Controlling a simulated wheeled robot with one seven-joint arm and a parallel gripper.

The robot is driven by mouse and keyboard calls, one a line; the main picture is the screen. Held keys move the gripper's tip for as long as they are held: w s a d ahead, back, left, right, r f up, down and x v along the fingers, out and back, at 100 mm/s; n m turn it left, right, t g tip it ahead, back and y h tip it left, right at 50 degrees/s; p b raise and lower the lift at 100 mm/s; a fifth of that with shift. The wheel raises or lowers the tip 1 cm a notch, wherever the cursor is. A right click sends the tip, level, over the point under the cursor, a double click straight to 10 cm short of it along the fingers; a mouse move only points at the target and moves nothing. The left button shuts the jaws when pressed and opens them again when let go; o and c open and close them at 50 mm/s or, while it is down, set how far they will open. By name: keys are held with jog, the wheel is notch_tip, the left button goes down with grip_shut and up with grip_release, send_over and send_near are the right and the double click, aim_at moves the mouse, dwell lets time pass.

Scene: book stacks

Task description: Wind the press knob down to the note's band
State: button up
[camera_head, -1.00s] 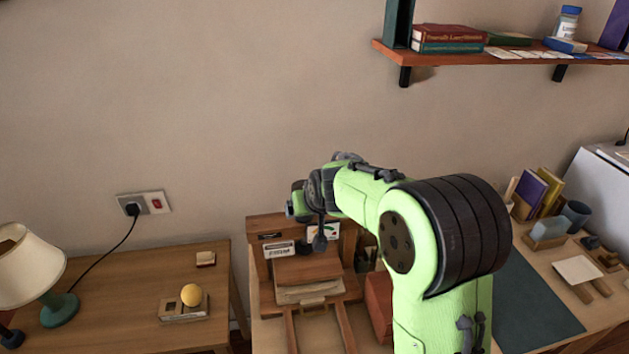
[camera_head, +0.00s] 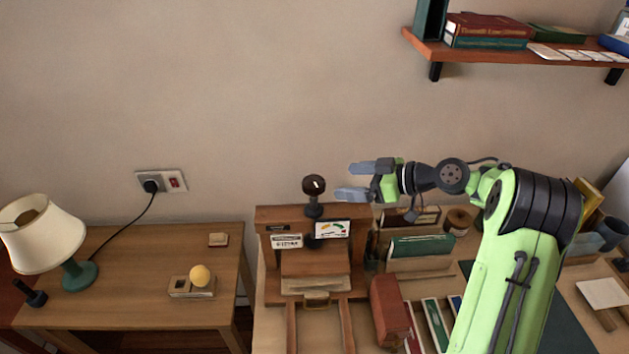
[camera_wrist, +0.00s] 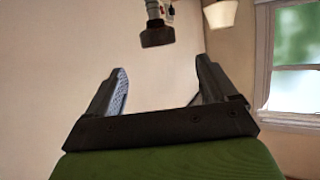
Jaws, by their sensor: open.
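The press (camera_head: 284,213) is a wooden frame on the desk. Its dark round knob (camera_head: 314,185) stands on a short stem above the top beam. A white card with a coloured dial (camera_head: 332,229) is on the beam's front, with a printed label to its left; the pointer is too small to read. My gripper (camera_head: 358,181) is just right of the knob, at about its height, jaws open towards it and empty. In the wrist view the knob (camera_wrist: 157,36) appears upside down, beyond the open fingertips of my gripper (camera_wrist: 160,70) and apart from them.
A red box (camera_head: 390,308) and a green-fronted holder (camera_head: 421,246) stand right of the press. A side table with a lamp (camera_head: 40,234) and a yellow ball (camera_head: 200,275) is at left. A shelf (camera_head: 520,53) hangs at upper right. The wall space above the knob is clear.

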aim_at(313, 179)
jog(key=x, duration=1.1)
jog(key=shift+d+p, duration=0.1)
jog(key=shift+p, duration=0.3)
jog(key=c, duration=1)
jog(key=shift+f, duration=0.1)
jog(key=shift+b, duration=0.55)
jog(key=m+t+h+b, duration=0.1)
jog(key=m+t+b, duration=0.1)
jog(key=b, duration=0.1)
jog(key=shift+f, duration=0.15)
jog(key=m+t+h+b, duration=0.2)
jog(key=b, duration=0.2)
jog(key=shift+m, duration=0.3)
jog(key=m+t+h+b, duration=0.1)
jog(key=m+h+b, duration=0.1)
jog(key=h, duration=0.1)
jog(key=m+t+h+b, duration=0.1)
jog(key=m, duration=0.1)
jog(key=shift+r+t+h, duration=0.25)
jog(key=shift+t+h, duration=0.05)
jog(key=shift+h, duration=0.1)
jog(key=shift+w+r+m+t+h+b, duration=0.15)
jog(key=shift+m+h+b, duration=0.3)
jog(key=shift+m+h, duration=0.35)
jog(key=shift+s+r+m+t+h+b, duration=0.15)
jog(key=shift+m+h+b, duration=0.25)
jog(key=shift+m+h, duration=0.4)
jog(key=shift+w+h, duration=0.1)
jog(key=shift+h, duration=0.2)
